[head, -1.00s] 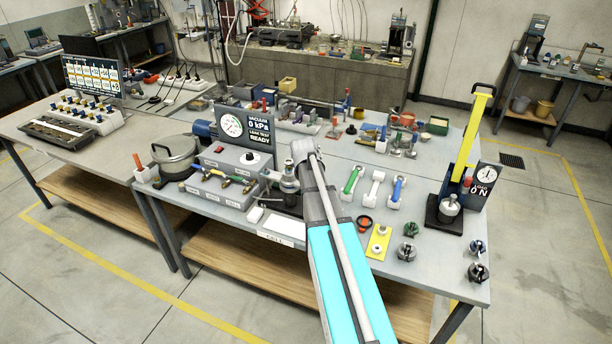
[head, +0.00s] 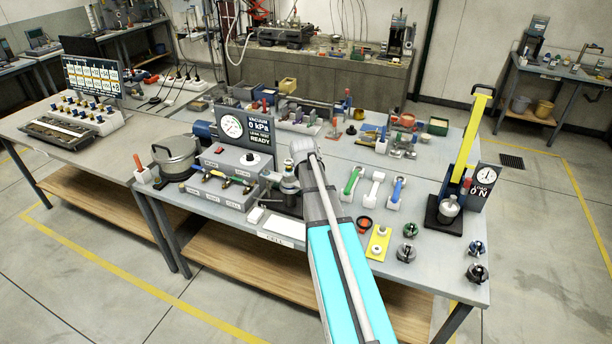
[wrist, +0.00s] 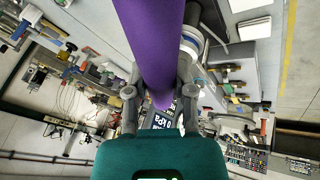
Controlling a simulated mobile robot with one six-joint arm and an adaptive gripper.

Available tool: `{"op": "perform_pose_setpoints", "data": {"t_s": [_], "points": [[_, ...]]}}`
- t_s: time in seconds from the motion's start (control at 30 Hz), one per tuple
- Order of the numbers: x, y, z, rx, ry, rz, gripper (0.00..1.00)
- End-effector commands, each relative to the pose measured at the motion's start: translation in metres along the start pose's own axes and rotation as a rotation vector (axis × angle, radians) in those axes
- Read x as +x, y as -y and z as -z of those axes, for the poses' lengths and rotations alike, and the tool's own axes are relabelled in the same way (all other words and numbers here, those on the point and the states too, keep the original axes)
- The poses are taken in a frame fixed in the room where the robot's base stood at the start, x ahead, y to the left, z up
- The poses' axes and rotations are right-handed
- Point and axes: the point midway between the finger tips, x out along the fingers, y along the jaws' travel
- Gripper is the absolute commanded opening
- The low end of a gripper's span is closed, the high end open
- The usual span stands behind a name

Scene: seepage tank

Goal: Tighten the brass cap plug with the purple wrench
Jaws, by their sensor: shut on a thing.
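The purple wrench (wrist: 150,40) fills the upper middle of the wrist view, its handle coming down between my fingers. My gripper (wrist: 160,98) is shut on it. A metal cylinder with a blue ring (wrist: 191,42) stands close beside the wrench, partly hidden by it. In the head view my arm hides the gripper and the wrench. A metal fitting (head: 290,186) stands on a dark base just left of my arm. I cannot make out the brass cap plug, or whether the wrench touches it.
Green (head: 352,181) and blue (head: 397,189) handled tools rest in white holders right of my arm. A gauge panel (head: 243,128) reads 0 kPa and READY. A load stand with a yellow lever (head: 469,138) stands at the right. Several small knobs lie near the front right edge.

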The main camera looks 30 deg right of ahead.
Motion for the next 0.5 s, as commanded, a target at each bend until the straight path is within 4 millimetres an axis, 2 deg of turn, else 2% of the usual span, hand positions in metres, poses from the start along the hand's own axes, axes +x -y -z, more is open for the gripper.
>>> {"op": "perform_pose_setpoints", "data": {"t_s": [0.5], "points": [[-0.02,-0.007,0.008,0.0,0.0,0.0,0.0]]}}
